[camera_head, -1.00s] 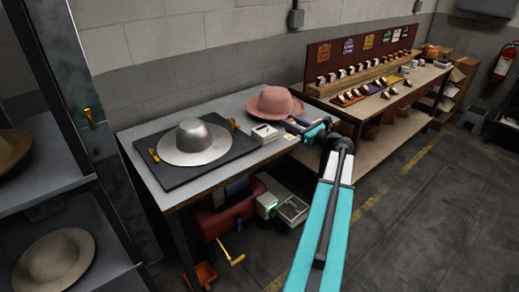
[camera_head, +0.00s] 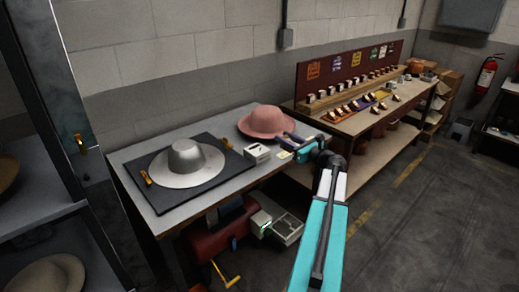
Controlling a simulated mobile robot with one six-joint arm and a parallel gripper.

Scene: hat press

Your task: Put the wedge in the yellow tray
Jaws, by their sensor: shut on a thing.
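My gripper (camera_head: 290,138) is at the right end of the near bench, just by the pink hat. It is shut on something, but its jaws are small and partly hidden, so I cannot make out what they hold. I cannot pick out the wedge with certainty. The yellow tray (camera_head: 382,95) appears to lie in the row of coloured trays on the far bench, to the right of the purple one. It is small in this view, and my gripper is well apart from it.
The near bench (camera_head: 180,222) carries a metal hat form (camera_head: 187,160) on a dark plate, the pink hat (camera_head: 266,121) and a white box (camera_head: 257,153). The far bench (camera_head: 350,122) holds a rack with several small blocks. The floor to the right is clear.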

